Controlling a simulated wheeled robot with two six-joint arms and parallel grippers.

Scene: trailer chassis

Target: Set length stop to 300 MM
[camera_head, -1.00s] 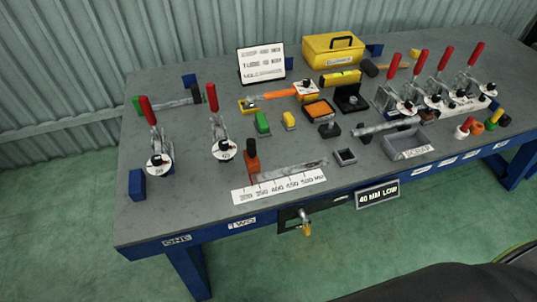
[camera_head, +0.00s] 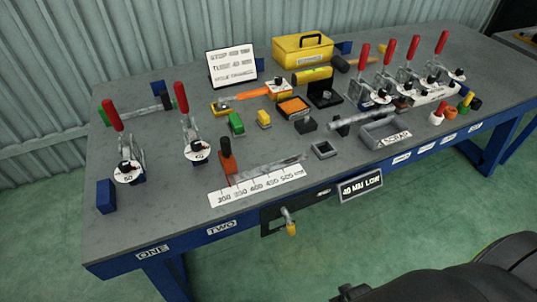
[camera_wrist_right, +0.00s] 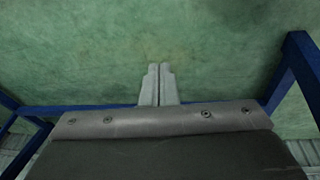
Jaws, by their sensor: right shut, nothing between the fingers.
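The length stop (camera_head: 226,160) has a dark orange body with a black knob and stands upright at the left end of a metal rail (camera_head: 268,168), near the 200 mark. The white length scale (camera_head: 256,186) in front of it reads from 200 to the left up to 500 mm. A white sign (camera_head: 232,68) with lines of text stands at the back; its small text is hard to read. My right gripper (camera_wrist_right: 159,84) shows in the right wrist view, shut and empty, with green floor beyond it. My left gripper is not in view.
Toggle clamps with red handles stand at the left (camera_head: 128,160) and right (camera_head: 440,62) of the grey bench (camera_head: 130,215). A grey scrap bin (camera_head: 385,134), yellow toolbox (camera_head: 303,48) and green block (camera_head: 236,124) surround the middle.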

